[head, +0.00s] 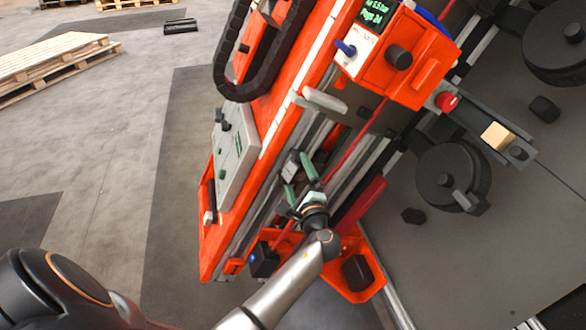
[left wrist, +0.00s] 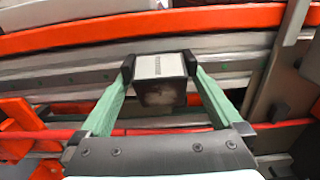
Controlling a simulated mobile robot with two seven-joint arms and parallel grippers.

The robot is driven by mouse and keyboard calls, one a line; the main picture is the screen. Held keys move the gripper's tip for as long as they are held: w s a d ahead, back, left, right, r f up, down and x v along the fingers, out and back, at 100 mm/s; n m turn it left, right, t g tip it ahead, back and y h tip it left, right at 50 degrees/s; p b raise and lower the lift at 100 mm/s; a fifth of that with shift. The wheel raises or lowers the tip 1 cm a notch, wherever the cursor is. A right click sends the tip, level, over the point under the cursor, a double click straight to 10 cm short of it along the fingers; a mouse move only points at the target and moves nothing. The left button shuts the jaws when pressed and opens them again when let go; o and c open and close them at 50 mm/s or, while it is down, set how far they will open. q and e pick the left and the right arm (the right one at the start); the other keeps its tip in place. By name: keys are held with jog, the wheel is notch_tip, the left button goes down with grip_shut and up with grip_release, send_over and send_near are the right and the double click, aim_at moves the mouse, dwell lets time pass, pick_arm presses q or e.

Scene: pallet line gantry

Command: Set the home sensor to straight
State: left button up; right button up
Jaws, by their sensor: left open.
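A small block with a light grey ribbed top and a dark front, which looks like the home sensor (head: 291,166), sits on the rail side of the orange gantry beam. It also shows in the left wrist view (left wrist: 160,68), looking nearly square to the fingers. My left gripper (head: 299,178) is open, with its green fingers on either side of the block and the dark fingertip pads (left wrist: 159,66) close to its sides. I cannot tell whether the pads touch it. My right gripper is not in view.
The orange gantry beam (head: 292,110) runs diagonally, with a red rod (head: 345,148) beside the rails. A small black box with a blue light (head: 263,259) is near its lower end. An orange carriage with a black knob (head: 399,58) is above. Open floor and wooden pallets (head: 50,62) lie left.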

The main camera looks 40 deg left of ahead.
pick_arm(q)
jog(key=shift+w+a, duration=0.15)
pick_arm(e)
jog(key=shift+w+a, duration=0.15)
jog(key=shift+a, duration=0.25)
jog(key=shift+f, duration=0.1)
